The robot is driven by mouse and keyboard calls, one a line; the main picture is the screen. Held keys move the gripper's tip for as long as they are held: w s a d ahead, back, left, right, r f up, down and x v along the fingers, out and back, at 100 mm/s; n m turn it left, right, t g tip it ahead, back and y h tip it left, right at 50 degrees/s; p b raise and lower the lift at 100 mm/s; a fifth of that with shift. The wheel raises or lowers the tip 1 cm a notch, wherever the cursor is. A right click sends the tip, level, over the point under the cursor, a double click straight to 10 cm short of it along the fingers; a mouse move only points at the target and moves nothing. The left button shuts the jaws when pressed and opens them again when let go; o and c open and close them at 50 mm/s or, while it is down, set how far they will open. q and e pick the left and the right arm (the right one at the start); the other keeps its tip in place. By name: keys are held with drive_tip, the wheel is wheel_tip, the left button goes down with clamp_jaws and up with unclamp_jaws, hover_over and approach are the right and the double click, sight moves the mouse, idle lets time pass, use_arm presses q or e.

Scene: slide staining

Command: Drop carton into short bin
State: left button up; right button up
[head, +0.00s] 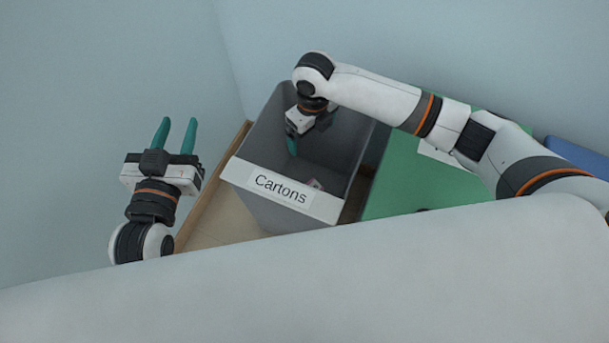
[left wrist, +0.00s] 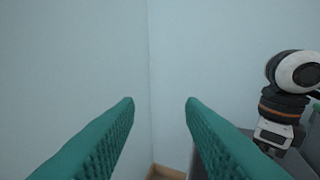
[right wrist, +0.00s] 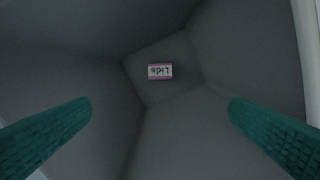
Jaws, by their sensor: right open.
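The short bin (head: 347,148) is dark grey with a white front band labelled "Cartons". A small carton (right wrist: 160,71) with white and pink sides lies at the bottom of the bin, its "Lids" print upside down in the right wrist view. It also shows partly in the head view (head: 315,185), behind the bin's front rim. My right gripper (head: 292,146) points down into the bin's mouth, open and empty, well above the carton. My left gripper (head: 176,125) is open and empty, left of the bin, fingers pointing up in the head view.
A green bin (head: 400,185) stands right of the grey one, partly under my right arm. A blue thing (head: 578,155) shows at the far right. A wooden edge (head: 212,185) runs left of the grey bin. Pale walls (head: 110,60) close off the back and left.

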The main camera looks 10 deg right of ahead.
use_arm(q)
drive_tip(key=s+a+f+g+y+p, duration=0.3)
drive_tip(key=s+a+f+g+p, duration=0.1)
drive_tip(key=s+f+g, duration=0.6)
drive_tip(key=shift+a+f, duration=0.25)
drive_tip(key=shift+f, duration=0.15)
use_arm(e)
wheel_tip(320, 180, up, 12)
use_arm(q)
drive_tip(key=shift+s, duration=0.1)
